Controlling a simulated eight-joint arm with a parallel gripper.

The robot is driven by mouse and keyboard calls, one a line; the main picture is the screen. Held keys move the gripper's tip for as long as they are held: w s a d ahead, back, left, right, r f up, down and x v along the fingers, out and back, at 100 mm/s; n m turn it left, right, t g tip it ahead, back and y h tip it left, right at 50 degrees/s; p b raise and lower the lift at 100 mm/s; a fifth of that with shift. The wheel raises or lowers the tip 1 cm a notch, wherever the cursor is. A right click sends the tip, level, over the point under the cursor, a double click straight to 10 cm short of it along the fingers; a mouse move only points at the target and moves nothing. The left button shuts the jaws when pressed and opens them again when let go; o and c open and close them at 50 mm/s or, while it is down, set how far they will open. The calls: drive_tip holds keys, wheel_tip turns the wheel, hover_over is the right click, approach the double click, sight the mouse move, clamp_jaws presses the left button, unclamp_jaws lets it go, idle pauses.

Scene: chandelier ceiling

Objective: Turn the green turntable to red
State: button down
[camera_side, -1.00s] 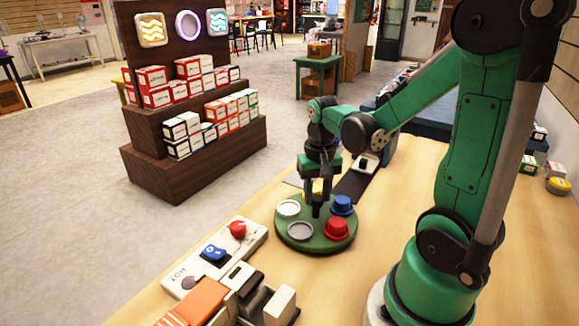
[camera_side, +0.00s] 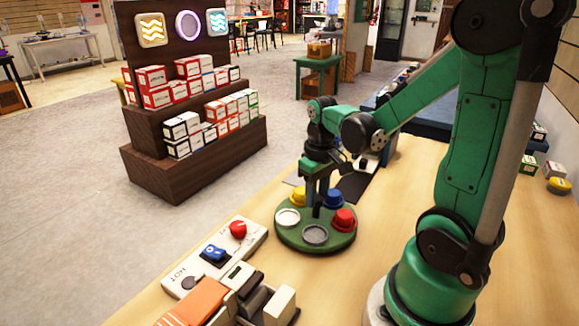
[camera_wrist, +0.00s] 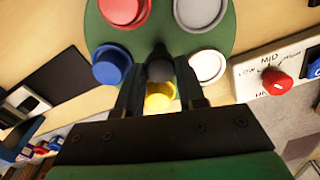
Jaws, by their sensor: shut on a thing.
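The green turntable (camera_side: 298,238) lies on the wooden table and carries a yellow piece (camera_side: 299,196), a blue piece (camera_side: 333,199), a red piece (camera_side: 343,219), a grey piece (camera_side: 315,234) and a white piece (camera_side: 288,217). My gripper (camera_side: 318,202) is over the turntable, shut on the dark centre knob (camera_wrist: 160,66), which stands between its fingers in the wrist view. There the yellow piece (camera_wrist: 160,96) is close to the fingers, partly hidden by the gripper, and the red piece (camera_wrist: 122,10) is on the far side.
A white panel (camera_side: 217,252) with a red knob (camera_side: 238,229) and a blue switch stands left of the turntable. An orange-topped device (camera_side: 194,303) sits in front. A dark strip (camera_side: 357,184) lies behind the turntable. The table to its right is bare.

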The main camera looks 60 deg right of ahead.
drive_tip(key=shift+n, duration=8.3)
drive_tip(key=c, duration=0.5)
unclamp_jaws()
drive_tip(key=shift+r, duration=2.8)
